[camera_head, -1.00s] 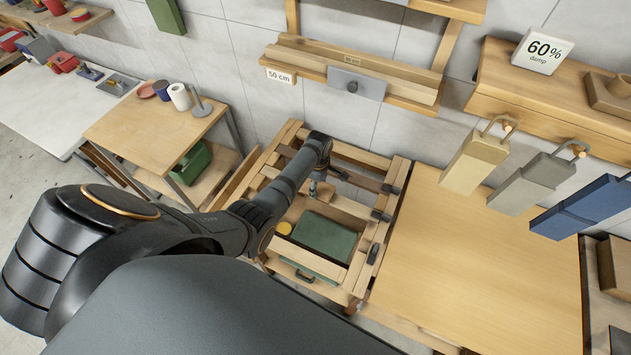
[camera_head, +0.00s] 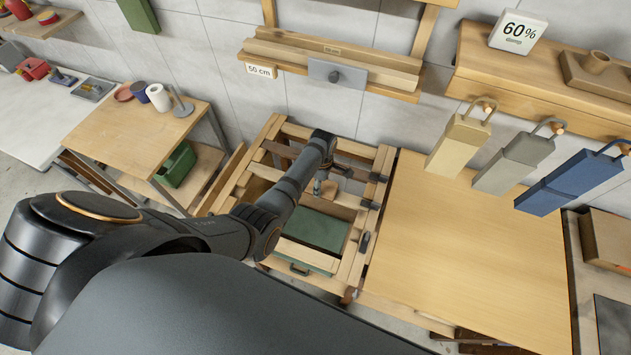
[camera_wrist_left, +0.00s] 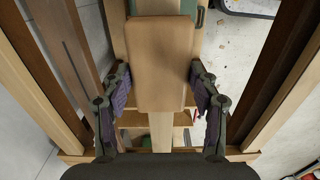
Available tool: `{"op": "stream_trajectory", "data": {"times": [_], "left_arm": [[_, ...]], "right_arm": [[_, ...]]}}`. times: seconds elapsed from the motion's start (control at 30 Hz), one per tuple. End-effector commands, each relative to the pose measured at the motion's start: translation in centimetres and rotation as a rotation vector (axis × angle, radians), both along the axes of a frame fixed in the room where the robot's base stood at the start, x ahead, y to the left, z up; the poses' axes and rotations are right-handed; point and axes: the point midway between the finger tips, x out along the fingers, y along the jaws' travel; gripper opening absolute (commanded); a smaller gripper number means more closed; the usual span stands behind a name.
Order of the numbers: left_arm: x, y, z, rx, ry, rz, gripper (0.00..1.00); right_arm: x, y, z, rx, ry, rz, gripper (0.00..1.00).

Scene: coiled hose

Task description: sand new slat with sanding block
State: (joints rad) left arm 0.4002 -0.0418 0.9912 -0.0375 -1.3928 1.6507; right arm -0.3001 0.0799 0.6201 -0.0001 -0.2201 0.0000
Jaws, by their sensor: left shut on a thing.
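My left gripper (camera_head: 325,178) reaches over the slatted wooden frame, pointing down. In the left wrist view its two fingers (camera_wrist_left: 160,85) stand on either side of a tan block (camera_wrist_left: 158,60), shut on it. In the head view the block (camera_head: 328,190) is small and partly covered by the gripper. A pale wooden slat (camera_wrist_left: 116,30) runs under the block in the wrist view; I cannot tell whether they touch. My right gripper is not in view.
A green panel (camera_head: 312,229) lies inside the frame, near the block. A bare wooden tabletop (camera_head: 465,250) is to the right. Tan, grey and blue tools hang above it. A side table (camera_head: 135,125) is at left.

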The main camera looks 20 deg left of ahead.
Motion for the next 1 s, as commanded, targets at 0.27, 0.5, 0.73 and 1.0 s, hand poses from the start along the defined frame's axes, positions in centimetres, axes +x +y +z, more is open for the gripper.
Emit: {"op": "stream_trajectory", "data": {"times": [0.27, 0.5, 0.73, 1.0], "left_arm": [[0.1, -0.3, 0.1, 0.000, -0.001, 0.000, 0.15], [0.2, -0.3, 2.1, 0.001, -0.004, 0.000, 0.15], [0.1, -0.3, 4.8, 0.001, -0.004, 0.000, 0.15], [0.1, -0.3, 7.1, 0.001, -0.002, 0.000, 0.15]], "right_arm": [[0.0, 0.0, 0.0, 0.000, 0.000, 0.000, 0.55], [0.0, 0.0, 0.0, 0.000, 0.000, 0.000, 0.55], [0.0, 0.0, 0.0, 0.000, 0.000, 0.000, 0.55], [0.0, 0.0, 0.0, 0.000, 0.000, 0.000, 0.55]]}}
